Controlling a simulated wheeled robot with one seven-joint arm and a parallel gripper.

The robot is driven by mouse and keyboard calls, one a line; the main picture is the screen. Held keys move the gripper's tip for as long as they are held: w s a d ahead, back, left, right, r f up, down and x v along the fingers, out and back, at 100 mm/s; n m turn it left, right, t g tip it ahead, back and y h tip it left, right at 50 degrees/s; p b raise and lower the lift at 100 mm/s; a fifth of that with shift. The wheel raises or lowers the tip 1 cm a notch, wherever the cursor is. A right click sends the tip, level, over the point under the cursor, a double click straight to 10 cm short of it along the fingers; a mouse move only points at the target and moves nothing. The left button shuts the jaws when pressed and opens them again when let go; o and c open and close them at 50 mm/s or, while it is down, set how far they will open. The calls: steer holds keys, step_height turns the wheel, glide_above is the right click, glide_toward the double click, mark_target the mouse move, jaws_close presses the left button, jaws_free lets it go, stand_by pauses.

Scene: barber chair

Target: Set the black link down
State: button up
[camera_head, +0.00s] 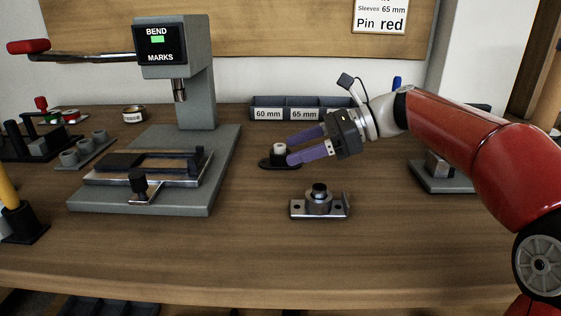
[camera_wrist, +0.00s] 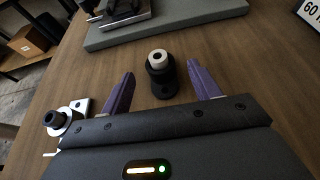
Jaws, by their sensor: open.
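The black link (camera_head: 268,163) lies on the wooden bench, right of the grey press. A pale sleeve (camera_head: 279,149) stands up on its raised end. In the wrist view the black link (camera_wrist: 165,88) lies between and just beyond my fingertips, with the pale ring (camera_wrist: 158,57) at its far end. My gripper (camera_head: 290,148) has purple fingers, spread apart, just right of the link in the head view. In the wrist view the gripper (camera_wrist: 160,77) shows clear gaps on both sides of the link. I cannot tell exactly how high the fingers are above the bench.
A metal fixture with a dark post (camera_head: 319,200) stands in front of my gripper. The grey press (camera_head: 185,140) is at left. A divided bin labelled 60 mm and 65 mm (camera_head: 268,114) is behind. A grey block fixture (camera_head: 440,172) sits at right.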

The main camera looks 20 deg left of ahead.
steer(key=x, duration=0.4)
steer(key=shift+a, duration=0.2)
steer(key=shift+c, duration=0.4)
steer(key=shift+r, duration=0.1)
steer(key=c, duration=1.1)
step_height(320, 180, up, 17)
steer(key=p, duration=0.5)
steer(key=shift+c, duration=0.2)
steer(key=m+t+b, duration=0.4)
steer(key=t+b, duration=0.1)
steer(key=b, duration=0.4)
glide_above(299, 147)
step_height(299, 147, down, 12)
steer(key=shift+r, duration=0.2)
steer(key=shift+f+b, duration=0.95)
steer(key=shift+f, duration=1.65)
